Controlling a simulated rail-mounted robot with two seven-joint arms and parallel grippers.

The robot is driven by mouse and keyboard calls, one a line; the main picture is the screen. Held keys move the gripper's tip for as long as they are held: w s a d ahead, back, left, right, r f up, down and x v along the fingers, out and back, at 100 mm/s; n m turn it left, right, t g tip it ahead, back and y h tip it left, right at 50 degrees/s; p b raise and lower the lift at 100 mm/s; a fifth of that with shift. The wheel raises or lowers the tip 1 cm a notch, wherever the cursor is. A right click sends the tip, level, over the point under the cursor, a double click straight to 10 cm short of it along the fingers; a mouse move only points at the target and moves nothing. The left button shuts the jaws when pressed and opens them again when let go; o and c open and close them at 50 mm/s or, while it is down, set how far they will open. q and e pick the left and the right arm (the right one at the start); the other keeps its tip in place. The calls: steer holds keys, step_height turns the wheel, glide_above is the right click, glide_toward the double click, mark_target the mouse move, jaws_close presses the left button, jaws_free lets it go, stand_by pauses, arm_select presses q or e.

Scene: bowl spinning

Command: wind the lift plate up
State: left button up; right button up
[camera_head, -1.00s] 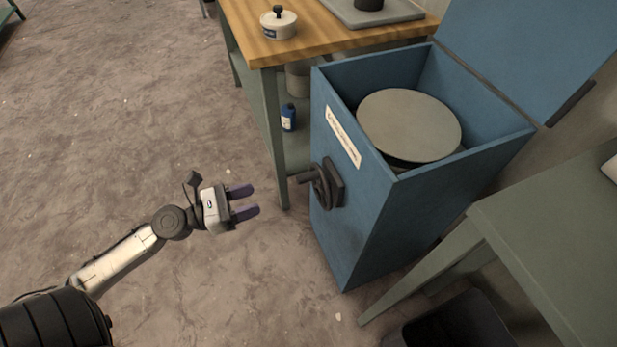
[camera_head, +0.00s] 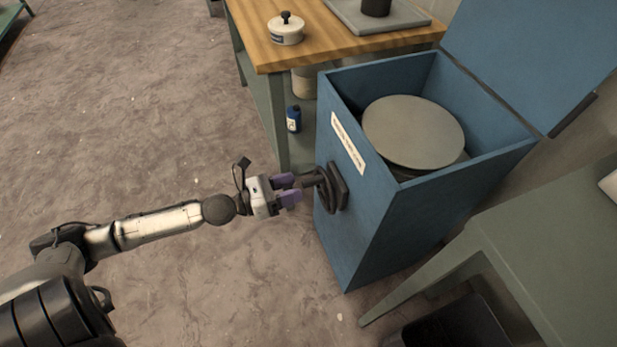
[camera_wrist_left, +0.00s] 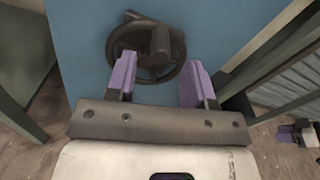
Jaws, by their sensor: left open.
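The round grey lift plate (camera_head: 413,130) lies inside the open blue box (camera_head: 375,215), below its rim. A dark handwheel (camera_head: 332,189) with a protruding crank knob (camera_head: 311,181) is mounted on the box's left face. My left gripper (camera_head: 289,188) is open at the knob, its purple fingers pointing at the wheel. In the left wrist view the fingers (camera_wrist_left: 160,88) are spread, with the knob (camera_wrist_left: 160,40) ahead between their lines and the wheel (camera_wrist_left: 147,68) behind it. I cannot tell whether a finger touches the knob.
A wooden-topped table (camera_head: 320,40) with a white lidded pot (camera_head: 285,31) stands behind the box, a blue bottle (camera_head: 293,119) on its lower shelf. A green table (camera_head: 560,225) is close at right. The box lid (camera_head: 540,55) stands open. The floor at left is clear.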

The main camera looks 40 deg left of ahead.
mark_target(309, 181)
arm_select(q)
steer(key=shift+p+x, duration=0.6)
steer(key=shift+x, duration=1.85)
steer(key=shift+c, duration=0.4)
jaws_close()
steer(key=shift+d, duration=0.1)
